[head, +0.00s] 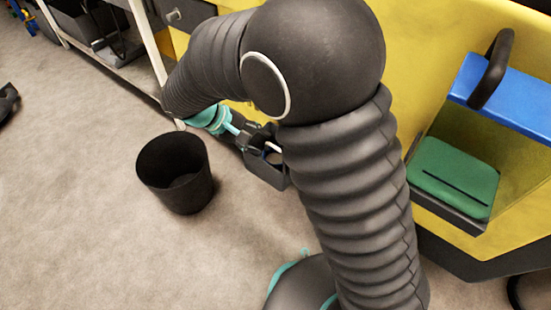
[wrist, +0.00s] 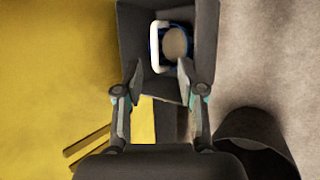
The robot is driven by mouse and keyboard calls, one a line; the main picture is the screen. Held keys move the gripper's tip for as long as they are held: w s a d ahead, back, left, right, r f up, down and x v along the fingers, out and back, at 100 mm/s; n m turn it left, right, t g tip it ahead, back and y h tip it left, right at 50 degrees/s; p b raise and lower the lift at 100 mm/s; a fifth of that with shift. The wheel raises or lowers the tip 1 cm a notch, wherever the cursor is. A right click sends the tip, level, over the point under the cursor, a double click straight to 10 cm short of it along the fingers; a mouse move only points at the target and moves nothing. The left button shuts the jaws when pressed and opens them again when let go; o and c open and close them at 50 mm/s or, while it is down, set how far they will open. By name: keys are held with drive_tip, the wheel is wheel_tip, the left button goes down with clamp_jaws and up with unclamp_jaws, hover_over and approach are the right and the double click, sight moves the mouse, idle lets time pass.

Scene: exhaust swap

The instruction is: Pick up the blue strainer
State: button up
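The blue strainer (wrist: 164,44) lies inside a dark open box (wrist: 208,22) in the wrist view. It has a blue ring, a round beige middle and a white handle-like bar on its left side. My gripper (wrist: 158,74) is open and empty, with its two fingers apart at the near edge of the box and the strainer beyond the fingertips. In the head view my gripper (head: 254,138) is at the dark box (head: 266,174), fixed against or beside the yellow cabinet. Only a small pale part of the strainer shows there, and my arm hides much around it.
A black bin (head: 160,181) stands on the floor left of the box; its rim also shows in the wrist view (wrist: 250,125). A yellow cabinet (head: 430,40) holds a green block (head: 452,172) under a blue panel (head: 505,100) with a black handle.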

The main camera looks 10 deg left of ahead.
sight(275, 156)
drive_tip(key=shift+w+b+x, duration=0.2)
drive_tip(key=shift+b+x, duration=0.1)
drive_tip(key=shift+x, duration=1.5)
drive_tip(key=shift+w+b+x, duration=0.25)
drive_tip(key=shift+b+x, duration=0.05)
drive_tip(key=shift+x, duration=1.45)
drive_tip(key=shift+a, duration=0.15)
clamp_jaws()
